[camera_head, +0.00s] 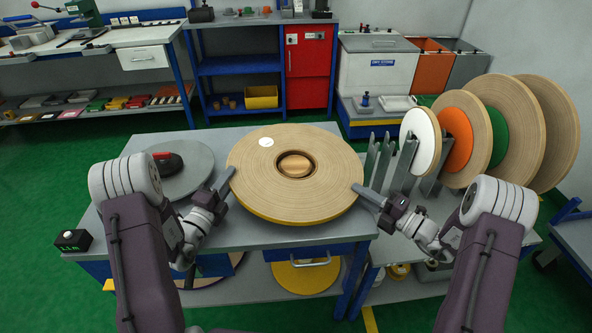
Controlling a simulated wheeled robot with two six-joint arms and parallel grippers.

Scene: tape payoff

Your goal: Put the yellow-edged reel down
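The yellow-edged reel (250,188) is a wide tan roll of tape with a yellow lower rim, a round core hole and a white round label. It is level, above or on the grey table (232,229); I cannot tell whether there is a gap beneath it. My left gripper (230,177) has its grey finger against the reel's left edge. My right gripper (357,189) has its finger against the right edge, opposite. Each gripper shows as one narrow grey bar, so I cannot tell whether its fingers are open or shut.
A grey round plate (196,178) with a black and red item (167,163) lies left of the reel. Several upright reels (471,114) stand in a rack at right. A small black box (73,240) sits at the table's left corner. A yellow disc (305,278) lies below.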

